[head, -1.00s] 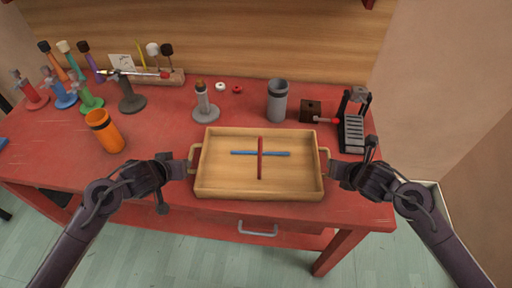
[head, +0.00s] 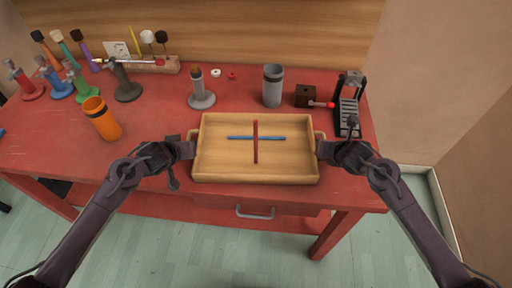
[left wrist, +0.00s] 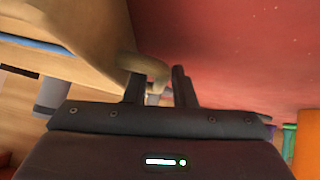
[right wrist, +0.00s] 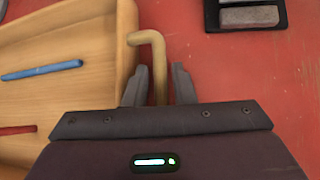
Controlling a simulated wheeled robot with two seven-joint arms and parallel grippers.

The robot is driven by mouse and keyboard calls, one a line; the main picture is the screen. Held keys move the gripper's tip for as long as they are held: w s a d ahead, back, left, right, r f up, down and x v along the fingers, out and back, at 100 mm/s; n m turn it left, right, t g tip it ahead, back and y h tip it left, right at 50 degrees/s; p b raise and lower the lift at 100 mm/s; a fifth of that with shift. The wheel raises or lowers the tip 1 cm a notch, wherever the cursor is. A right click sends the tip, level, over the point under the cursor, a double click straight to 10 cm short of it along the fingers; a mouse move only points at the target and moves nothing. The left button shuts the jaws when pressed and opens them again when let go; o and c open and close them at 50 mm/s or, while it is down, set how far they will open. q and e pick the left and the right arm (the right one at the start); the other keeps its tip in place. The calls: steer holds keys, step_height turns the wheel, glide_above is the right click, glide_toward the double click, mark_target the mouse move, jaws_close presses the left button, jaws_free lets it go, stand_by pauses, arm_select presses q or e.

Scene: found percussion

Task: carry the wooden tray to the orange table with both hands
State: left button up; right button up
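The wooden tray (head: 308,178) sits level on a red table (head: 150,165) near its front edge; I cannot tell whether it touches the top. A blue stick (head: 270,138) and a red stick (head: 255,155) lie crossed inside it. My left gripper (head: 190,150) is at the tray's left handle (left wrist: 148,66), with its fingers apart on both sides of it. My right gripper (head: 320,149) is at the right handle (right wrist: 158,60); the handle lies between its fingers and a narrow red gap shows beside it. No orange table shows.
A grey stand (head: 202,98), a grey cup (head: 272,88), a brown box (head: 305,95) and a black-framed device (head: 348,105) stand behind. Several coloured stands are at far left. Pale floor (head: 200,250) is clear in front.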

arm_select(q)
steer(key=shift+w+f, duration=0.25)
arm_select(e)
steer(key=shift+w+f, duration=0.25)
arm_select(q)
steer(key=shift+c, duration=0.4)
arm_select(e)
steer(key=shift+c, duration=0.4)
arm_select(q)
jaws_close()
arm_select(e)
jaws_close()
arm_select(q)
steer(key=shift+r, duration=0.1)
arm_select(e)
steer(key=shift+r, duration=0.1)
